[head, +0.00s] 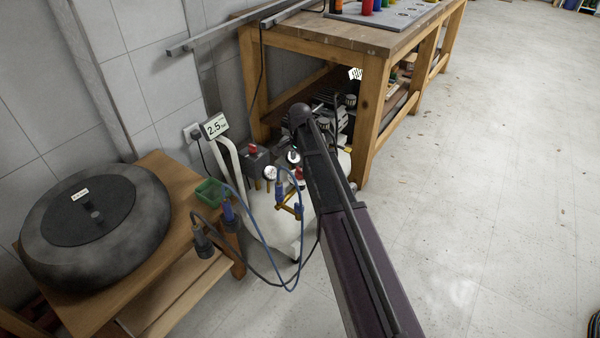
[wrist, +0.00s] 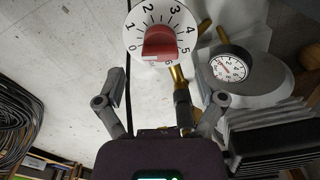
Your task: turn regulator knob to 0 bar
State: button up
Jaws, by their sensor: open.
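The red regulator knob (wrist: 159,43) sits on a white dial (wrist: 137,22) numbered 0 to 6, in the upper middle of the wrist view. The 0 is at the dial's lower left and the 6 at the bottom. I cannot tell for certain which number the knob points to. My gripper (wrist: 160,82) is open, its two fingers spread below the knob to left and right, with no visible contact. In the head view the gripper is hidden by my dark arm. The compressor's white tank (head: 276,219) stands beside the bench there.
A round pressure gauge (wrist: 230,64) is right of the dial, near a brass fitting (wrist: 181,85). In the head view a blue hose (head: 276,282) loops at the tank's front. A wooden bench (head: 375,95) stands beyond; floor at right is open.

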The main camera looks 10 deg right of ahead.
aim_at(300, 172)
jog(key=shift+f+b, duration=1.1)
jog(key=shift+f, duration=0.25)
jog(key=c, duration=1.1)
